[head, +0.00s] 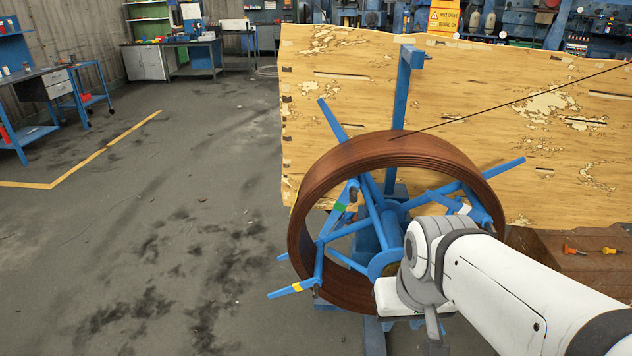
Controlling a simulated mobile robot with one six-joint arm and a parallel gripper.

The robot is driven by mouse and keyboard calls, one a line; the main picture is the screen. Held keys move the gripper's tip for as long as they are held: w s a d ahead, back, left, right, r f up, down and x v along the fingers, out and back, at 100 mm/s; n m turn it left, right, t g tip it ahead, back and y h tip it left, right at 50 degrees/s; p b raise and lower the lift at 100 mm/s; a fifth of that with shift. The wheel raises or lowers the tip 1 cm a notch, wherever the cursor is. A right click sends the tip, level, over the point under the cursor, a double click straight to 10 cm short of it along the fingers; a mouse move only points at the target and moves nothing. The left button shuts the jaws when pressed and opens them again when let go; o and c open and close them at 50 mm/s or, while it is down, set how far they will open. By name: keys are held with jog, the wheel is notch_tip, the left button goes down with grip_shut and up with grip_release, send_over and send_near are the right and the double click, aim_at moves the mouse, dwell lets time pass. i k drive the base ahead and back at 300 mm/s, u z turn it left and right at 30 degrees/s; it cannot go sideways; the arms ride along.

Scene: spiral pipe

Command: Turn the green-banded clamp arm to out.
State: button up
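A blue reel holds a brown coil (312,190) standing upright, tilted toward me. The green-banded clamp arm (346,195) is a short blue bar at the left inside of the coil's opening, slanting from upper right to lower left. Its green band sits about midway along. My gripper (432,325) is at the lower right of the reel hub, below and to the right of the green-banded arm and apart from it. Its fingers are small and partly hidden by my white arm, so I cannot tell if they are open or shut.
A yellow-banded clamp arm (297,288) sticks out past the coil's lower left; a white-banded one (464,208) is at right. Blue spokes stick out around the coil. A wooden board (400,85) stands behind. A thin dark line runs from the coil's top. Floor at left is clear.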

aim_at(342, 200)
jog(key=z, duration=0.15)
jog(key=i, duration=0.95)
jog(key=z, duration=0.45)
jog(key=k, duration=0.95)
jog(key=z, duration=0.15)
jog(key=i, duration=0.95)
jog(key=u, duration=0.05)
